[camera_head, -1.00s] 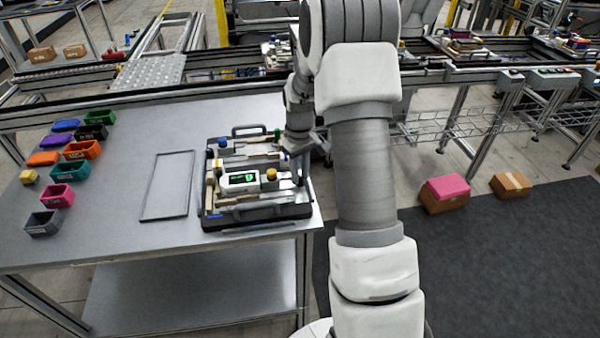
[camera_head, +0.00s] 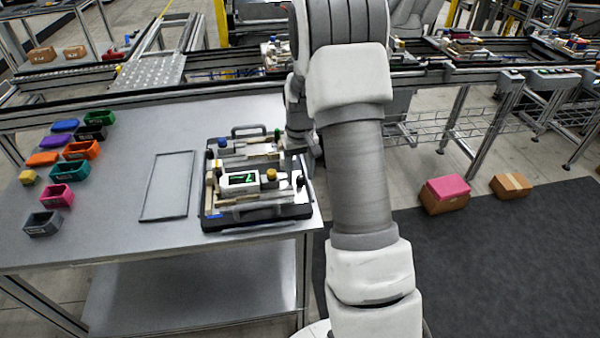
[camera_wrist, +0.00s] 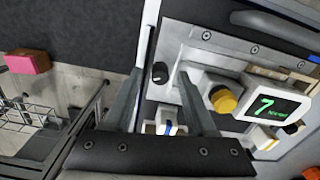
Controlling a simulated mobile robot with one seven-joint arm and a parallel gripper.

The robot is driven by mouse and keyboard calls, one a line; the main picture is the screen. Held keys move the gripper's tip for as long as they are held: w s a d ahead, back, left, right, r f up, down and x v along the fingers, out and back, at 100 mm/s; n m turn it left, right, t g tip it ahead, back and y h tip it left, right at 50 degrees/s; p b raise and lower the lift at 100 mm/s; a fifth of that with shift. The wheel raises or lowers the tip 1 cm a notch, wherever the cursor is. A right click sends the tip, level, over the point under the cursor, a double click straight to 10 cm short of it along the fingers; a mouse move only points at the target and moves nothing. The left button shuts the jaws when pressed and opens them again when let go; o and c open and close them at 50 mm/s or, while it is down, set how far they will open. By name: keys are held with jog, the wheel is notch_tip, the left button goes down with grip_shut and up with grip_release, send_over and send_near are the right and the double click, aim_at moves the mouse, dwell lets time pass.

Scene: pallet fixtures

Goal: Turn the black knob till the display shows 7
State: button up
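The black knob (camera_wrist: 160,72) sits on the grey fixture plate, and its pointer mark is visible. It also shows at the fixture's right edge in the head view (camera_head: 300,181). The display (camera_wrist: 273,106) shows a green 7 with small unreadable text below. It also reads 7 in the head view (camera_head: 241,179). My gripper (camera_wrist: 161,76) is open, its two dark fingers apart on either side of the knob in the wrist view. The fingers do not touch the knob. In the head view my gripper is mostly hidden behind my arm, above the fixture's right side.
A yellow-orange button (camera_wrist: 223,99) stands between knob and display. The fixture (camera_head: 255,213) has a handle on its far side. An empty rectangular frame (camera_head: 168,186) lies left of it. Several coloured bins stand at the table's left. A conveyor (camera_head: 200,92) runs behind.

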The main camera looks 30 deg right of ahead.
aim_at(300, 177)
notch_tip(300, 177, up, 18)
jog(key=p, duration=0.1)
jog(key=shift+f, duration=0.25)
dwell(0.5)
jog(key=s+a+r+n+t, duration=0.1)
jog(key=s+a+r+t, duration=0.2)
jog(key=s+a+r, duration=0.85)
jog(key=s+a+f+t, duration=0.1)
jog(key=s+f, duration=0.1)
jog(key=s, duration=0.4)
jog(key=s+a+f+t, duration=0.1)
jog(key=s+a+f, duration=0.1)
jog(key=s, duration=0.5)
jog(key=shift+s+f+n+t, duration=0.2)
jog(key=shift+n+t, duration=0.1)
jog(key=shift+n, duration=0.1)
jog(key=shift+r, duration=0.1)
dwell(1.6)
